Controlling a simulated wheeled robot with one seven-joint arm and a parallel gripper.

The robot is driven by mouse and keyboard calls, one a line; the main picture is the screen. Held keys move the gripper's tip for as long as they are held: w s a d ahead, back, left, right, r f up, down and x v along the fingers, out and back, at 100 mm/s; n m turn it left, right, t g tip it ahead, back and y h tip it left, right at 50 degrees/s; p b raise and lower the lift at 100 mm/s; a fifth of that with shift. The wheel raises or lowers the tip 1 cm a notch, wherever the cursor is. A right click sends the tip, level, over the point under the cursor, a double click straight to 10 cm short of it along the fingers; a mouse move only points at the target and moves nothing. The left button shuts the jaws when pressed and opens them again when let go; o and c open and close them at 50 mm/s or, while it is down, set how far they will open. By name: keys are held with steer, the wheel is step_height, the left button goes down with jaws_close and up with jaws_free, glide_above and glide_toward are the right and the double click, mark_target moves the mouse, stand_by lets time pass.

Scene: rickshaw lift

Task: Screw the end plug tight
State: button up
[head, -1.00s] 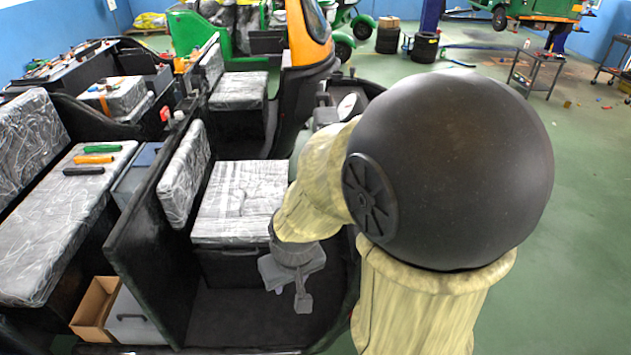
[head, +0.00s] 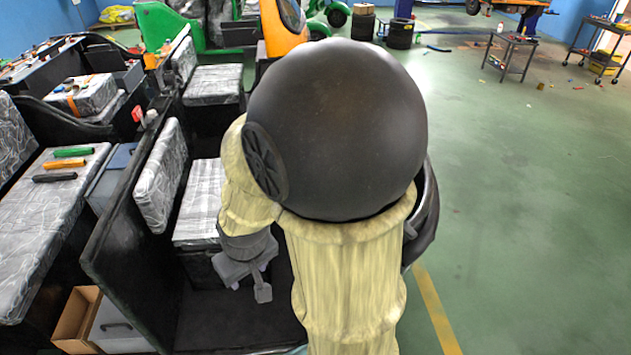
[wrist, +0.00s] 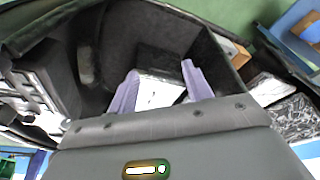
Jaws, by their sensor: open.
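I cannot make out an end plug for certain in either view. My gripper (head: 250,285) hangs at the lower middle of the head view, over the dark floor of the open rickshaw cab. In the wrist view my gripper (wrist: 160,88) shows two pale lavender fingers spread apart with nothing held between them. A pale, bright patch lies beyond the fingers, too unclear to name. A small red part (head: 137,113) and a small whitish cap (head: 151,117) sit at the top of the black partition, well away from my gripper. My arm hides much of the cab.
A wrapped seat (head: 200,205) stands behind my gripper. Green (head: 73,152), orange (head: 64,164) and black grips (head: 55,177) lie on the left bench (head: 35,225). An open cardboard box (head: 78,318) is at lower left.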

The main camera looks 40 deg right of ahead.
steer(key=w+d+f+n+t+y+p, duration=0.1)
steer(key=w+d+f+n+t+p, duration=0.3)
steer(key=w+d+f+t+p, duration=0.45)
steer(key=s+d+r+m+t+h, duration=0.1)
steer(key=s+d+m+t+h, duration=0.1)
steer(key=d, duration=0.5)
steer(key=s+d+r+m+t+h+p, duration=0.1)
steer(key=s+d+r+m+h, duration=0.1)
steer(key=s+d+m+h, duration=0.2)
steer(key=d+m+h, duration=0.2)
steer(key=d+h, duration=0.1)
steer(key=h, duration=0.1)
steer(key=shift+s+r+t, duration=0.25)
steer(key=shift+r+t, duration=0.05)
steer(key=shift+t, duration=0.05)
steer(key=shift+f, duration=0.1)
